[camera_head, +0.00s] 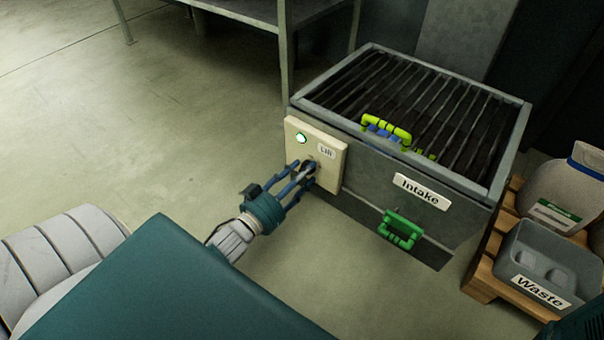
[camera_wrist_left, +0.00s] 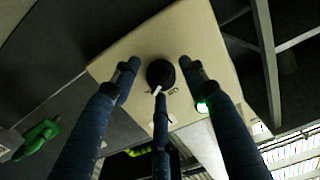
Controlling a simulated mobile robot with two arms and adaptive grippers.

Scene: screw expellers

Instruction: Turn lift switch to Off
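The lift switch is a round black knob (camera_wrist_left: 160,72) on a cream panel (camera_head: 334,165) at the left of the intake box. In the left wrist view the knob's white mark points down in the picture; the lettering beside it is too small to read. A lamp (camera_head: 301,139) on the panel glows green-white, beside a "Lift" label (camera_head: 326,151). My left gripper (camera_head: 304,174) is at the panel, its three fingers spread around the knob. In the left wrist view (camera_wrist_left: 161,82), gaps show between the fingertips and the knob.
The grey intake box (camera_head: 370,185) has a barred top, a yellow-green handle (camera_head: 388,130) and a green handle (camera_head: 401,229). A waste bin (camera_head: 545,265) and a white container (camera_head: 565,195) stand on a wooden pallet at the right. A metal rack (camera_head: 287,50) stands behind. Floor at left is clear.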

